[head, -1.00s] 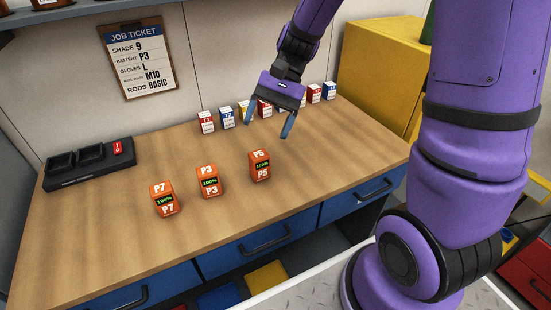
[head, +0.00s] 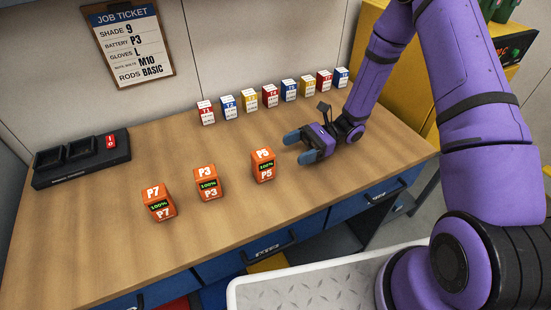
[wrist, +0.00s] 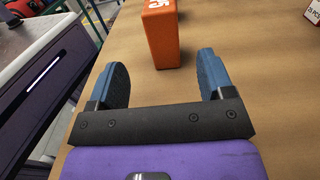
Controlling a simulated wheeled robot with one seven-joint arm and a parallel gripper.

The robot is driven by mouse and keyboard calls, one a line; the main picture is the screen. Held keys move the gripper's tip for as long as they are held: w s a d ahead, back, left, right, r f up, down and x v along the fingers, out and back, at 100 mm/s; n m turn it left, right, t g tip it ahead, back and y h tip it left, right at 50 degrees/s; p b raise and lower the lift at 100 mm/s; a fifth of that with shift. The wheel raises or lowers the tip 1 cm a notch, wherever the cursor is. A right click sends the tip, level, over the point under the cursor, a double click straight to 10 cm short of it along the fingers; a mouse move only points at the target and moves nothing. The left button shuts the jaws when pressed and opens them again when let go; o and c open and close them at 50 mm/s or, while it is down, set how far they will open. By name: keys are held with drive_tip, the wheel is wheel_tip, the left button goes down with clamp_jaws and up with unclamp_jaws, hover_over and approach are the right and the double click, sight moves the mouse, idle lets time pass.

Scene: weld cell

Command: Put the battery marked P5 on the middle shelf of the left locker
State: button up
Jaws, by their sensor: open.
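The orange battery marked P5 (head: 263,166) stands upright on the wooden bench, rightmost of a row of three. Its top and front labels read P5, and its display reads 100%. My gripper (head: 297,147) is low over the bench just right of the P5 battery, fingers pointing left toward it. In the wrist view the two blue fingers (wrist: 164,80) are apart with nothing between them. The orange battery (wrist: 162,36) stands just beyond the fingertips, roughly centred between them. No locker can be made out in these views.
Batteries P3 (head: 208,183) and P7 (head: 158,203) stand left of P5. Several small labelled boxes (head: 269,96) line the back of the bench. A black charger (head: 82,158) sits at far left. The job ticket (head: 129,42) hangs on the wall. Bare bench lies in front.

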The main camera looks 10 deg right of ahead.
sight(263, 162)
drive_tip(key=shift+d+f, duration=0.15)
drive_tip(key=shift+f, duration=0.2)
drive_tip(key=shift+a+m, duration=0.2)
drive_tip(key=shift+m, duration=0.1)
drive_tip(key=x, duration=1)
drive_tip(key=shift+a+f, duration=0.1)
drive_tip(key=shift+w+t, duration=0.1)
drive_tip(key=shift+t, duration=0.2)
drive_tip(key=c, duration=1.3)
